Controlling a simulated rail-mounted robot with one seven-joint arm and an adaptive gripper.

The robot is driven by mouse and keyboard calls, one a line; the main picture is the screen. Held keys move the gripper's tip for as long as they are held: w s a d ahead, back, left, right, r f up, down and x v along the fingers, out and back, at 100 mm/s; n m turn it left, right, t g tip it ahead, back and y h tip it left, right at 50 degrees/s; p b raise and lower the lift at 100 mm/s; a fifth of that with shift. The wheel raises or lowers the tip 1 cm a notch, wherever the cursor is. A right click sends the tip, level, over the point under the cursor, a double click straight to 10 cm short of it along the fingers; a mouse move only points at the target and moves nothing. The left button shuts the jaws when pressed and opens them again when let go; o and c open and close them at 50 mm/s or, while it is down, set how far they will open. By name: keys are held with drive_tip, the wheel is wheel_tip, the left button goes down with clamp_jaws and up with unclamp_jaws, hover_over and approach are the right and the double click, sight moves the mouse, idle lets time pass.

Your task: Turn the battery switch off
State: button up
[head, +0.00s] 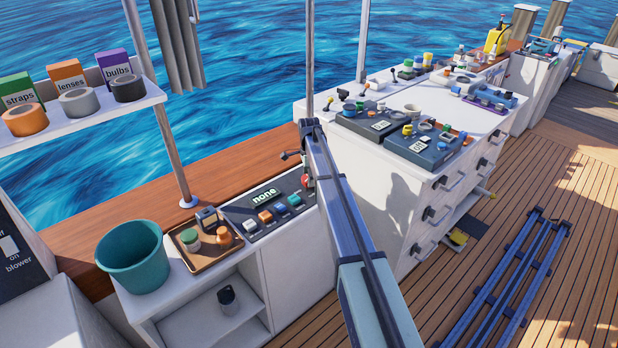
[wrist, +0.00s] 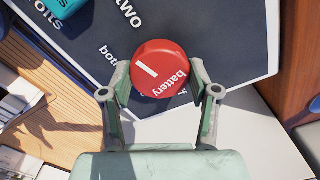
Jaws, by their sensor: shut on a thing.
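The battery switch is a round red knob (wrist: 160,65) with a white bar mark and the word "battery" on its face. It sits on a dark panel (wrist: 232,45) printed with "two" and other partly hidden words. In the wrist view my gripper (wrist: 160,88) has one finger on each side of the knob, shut on it. The white bar slants on the knob's left part, toward the upper left.
Left of the knob on the panel are several coloured buttons (head: 280,211). A brown tray (head: 216,257) with small items and a teal bucket (head: 133,262) stand farther left. White drawers (head: 385,190) with handles stand right of my arm.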

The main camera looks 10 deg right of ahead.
drive_tip(key=n, duration=0.4)
drive_tip(key=shift+f+n, duration=0.1)
drive_tip(key=shift+n, duration=0.3)
drive_tip(key=n, duration=0.3)
drive_tip(key=shift+n, duration=0.3)
drive_tip(key=n, duration=0.4)
drive_tip(key=shift+s, duration=0.1)
drive_tip(key=n, duration=0.8)
drive_tip(key=shift+n, duration=0.3)
drive_tip(key=n, duration=0.3)
drive_tip(key=shift+n, duration=0.4)
drive_tip(key=n, duration=0.4)
drive_tip(key=shift+b, duration=0.3)
drive_tip(key=shift+n, duration=1.8)
